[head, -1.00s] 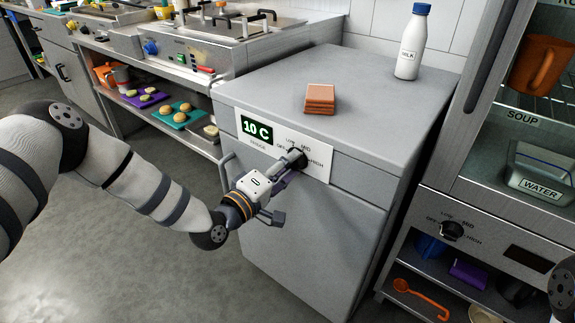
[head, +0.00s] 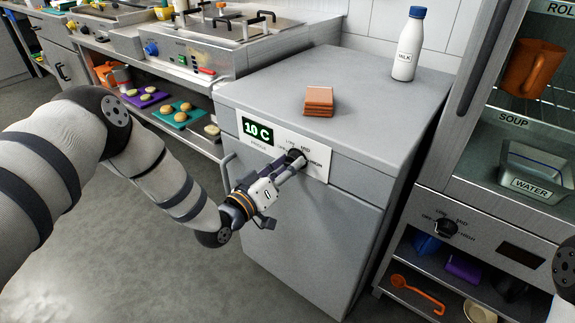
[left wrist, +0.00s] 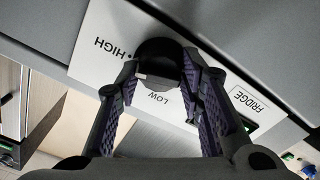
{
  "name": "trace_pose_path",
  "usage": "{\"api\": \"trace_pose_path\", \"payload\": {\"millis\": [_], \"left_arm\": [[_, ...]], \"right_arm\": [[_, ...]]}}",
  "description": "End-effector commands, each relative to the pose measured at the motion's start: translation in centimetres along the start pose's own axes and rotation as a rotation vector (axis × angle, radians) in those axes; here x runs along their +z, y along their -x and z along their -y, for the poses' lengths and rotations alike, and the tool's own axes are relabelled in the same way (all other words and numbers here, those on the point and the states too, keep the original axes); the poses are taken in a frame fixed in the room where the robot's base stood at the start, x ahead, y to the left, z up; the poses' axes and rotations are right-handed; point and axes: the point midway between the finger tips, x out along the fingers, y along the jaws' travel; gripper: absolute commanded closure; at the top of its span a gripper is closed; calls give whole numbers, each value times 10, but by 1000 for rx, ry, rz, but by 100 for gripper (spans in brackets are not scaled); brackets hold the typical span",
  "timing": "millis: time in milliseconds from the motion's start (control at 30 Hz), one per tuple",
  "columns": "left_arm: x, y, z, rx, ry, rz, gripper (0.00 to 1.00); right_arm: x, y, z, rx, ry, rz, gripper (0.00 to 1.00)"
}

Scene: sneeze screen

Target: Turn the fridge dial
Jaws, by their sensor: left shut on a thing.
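The grey fridge (head: 310,235) has a white panel with a green-on-dark display reading 10 C (head: 257,129). The black round fridge dial (head: 296,157) sits at the right part of this panel. My left gripper (head: 290,170) reaches it from the lower left. In the left wrist view, the dial (left wrist: 160,58) is between the two purple-padded fingers of my left gripper (left wrist: 160,78), which are shut on it. The words HIGH and LOW show beside it, and the fingers hide part of the panel. Which setting the dial points to is unclear. My right gripper is not in view.
A stack of brown slabs (head: 319,101) and a milk bottle (head: 408,45) stand on the fridge top. A cabinet at right has another black dial (head: 446,227) and a water container (head: 535,172). The floor (head: 130,240) in front is clear.

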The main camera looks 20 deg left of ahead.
Motion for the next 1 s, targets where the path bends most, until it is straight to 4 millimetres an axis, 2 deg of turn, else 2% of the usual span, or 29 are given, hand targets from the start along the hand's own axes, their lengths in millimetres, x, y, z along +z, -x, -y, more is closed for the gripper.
{"api": "trace_pose_path", "payload": {"millis": [667,700,767,1000], "left_arm": [[0,0,1,-1,-59,-1,93],[0,0,1,-1,-59,-1,61],[0,0,1,-1,-59,-1,48],[0,0,0,-1,-58,0,45]], "right_arm": [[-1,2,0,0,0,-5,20],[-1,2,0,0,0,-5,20],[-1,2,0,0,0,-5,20],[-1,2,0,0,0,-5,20]]}}
